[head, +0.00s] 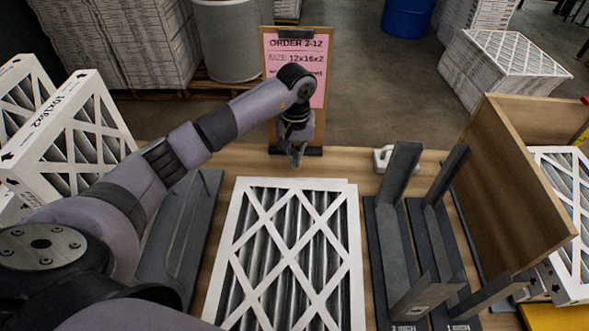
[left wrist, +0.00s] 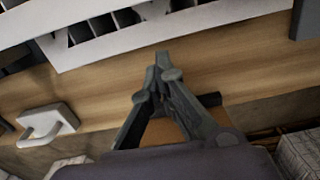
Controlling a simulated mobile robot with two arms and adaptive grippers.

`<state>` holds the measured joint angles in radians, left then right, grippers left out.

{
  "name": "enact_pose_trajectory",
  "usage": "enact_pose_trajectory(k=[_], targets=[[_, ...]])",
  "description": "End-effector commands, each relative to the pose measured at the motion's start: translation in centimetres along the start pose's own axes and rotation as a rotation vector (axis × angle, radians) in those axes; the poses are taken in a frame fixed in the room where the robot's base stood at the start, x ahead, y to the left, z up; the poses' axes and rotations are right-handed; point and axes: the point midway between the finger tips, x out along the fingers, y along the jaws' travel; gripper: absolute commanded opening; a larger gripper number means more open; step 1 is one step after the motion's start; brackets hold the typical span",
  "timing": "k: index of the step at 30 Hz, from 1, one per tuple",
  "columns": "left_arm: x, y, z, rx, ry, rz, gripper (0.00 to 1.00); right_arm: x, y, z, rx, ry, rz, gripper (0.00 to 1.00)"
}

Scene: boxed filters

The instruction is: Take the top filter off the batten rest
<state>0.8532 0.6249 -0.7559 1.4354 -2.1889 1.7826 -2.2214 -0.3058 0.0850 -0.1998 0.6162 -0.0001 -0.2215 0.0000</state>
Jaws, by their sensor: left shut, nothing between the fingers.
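A white-framed filter (head: 232,240) with a diagonal lattice over grey pleats lies flat in the middle of the table. The edge of another white frame shows just under its far right corner. Any battens beneath are hidden. My left gripper (head: 297,158) is above the table just beyond the filter's far edge, apart from it. In the left wrist view its fingers (left wrist: 162,66) meet at the tips and hold nothing, with the white filter edge (left wrist: 190,32) a short way ahead of them. My right gripper is not in view.
A dark grey slotted rack (head: 388,255) with uprights stands right of the filter, a grey tray (head: 205,235) left. A pink order board (head: 312,85) stands behind my gripper. A small white handled object (head: 381,160) sits near the back edge. Filters (head: 95,75) lean at left.

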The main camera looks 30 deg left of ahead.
Motion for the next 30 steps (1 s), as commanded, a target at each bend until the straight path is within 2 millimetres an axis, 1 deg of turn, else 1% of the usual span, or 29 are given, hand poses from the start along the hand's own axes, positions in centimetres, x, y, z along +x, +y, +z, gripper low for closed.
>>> enact_pose_trajectory(k=[1,3,6,12,16,25,28,30], targets=[[1.0,0.1,0.2,-0.001,-0.007,-0.001,0.00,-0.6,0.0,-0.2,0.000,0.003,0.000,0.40],[1.8,0.0,0.5,0.002,-0.005,0.000,0.00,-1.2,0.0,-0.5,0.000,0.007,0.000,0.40],[1.6,0.0,2.0,0.003,-0.002,0.000,0.00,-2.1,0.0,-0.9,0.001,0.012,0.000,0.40],[1.7,0.0,3.7,0.003,-0.001,0.000,0.00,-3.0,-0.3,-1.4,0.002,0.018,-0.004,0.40],[1.8,0.0,4.0,0.001,0.000,0.000,0.00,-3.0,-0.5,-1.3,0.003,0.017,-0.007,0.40],[1.9,0.0,4.0,0.001,0.001,0.000,0.00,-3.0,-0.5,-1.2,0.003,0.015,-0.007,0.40],[2.0,0.1,4.2,0.004,0.007,0.000,0.00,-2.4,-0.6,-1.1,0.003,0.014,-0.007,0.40],[2.1,0.0,4.6,0.006,0.012,0.000,0.00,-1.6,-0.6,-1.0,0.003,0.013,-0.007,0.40]])
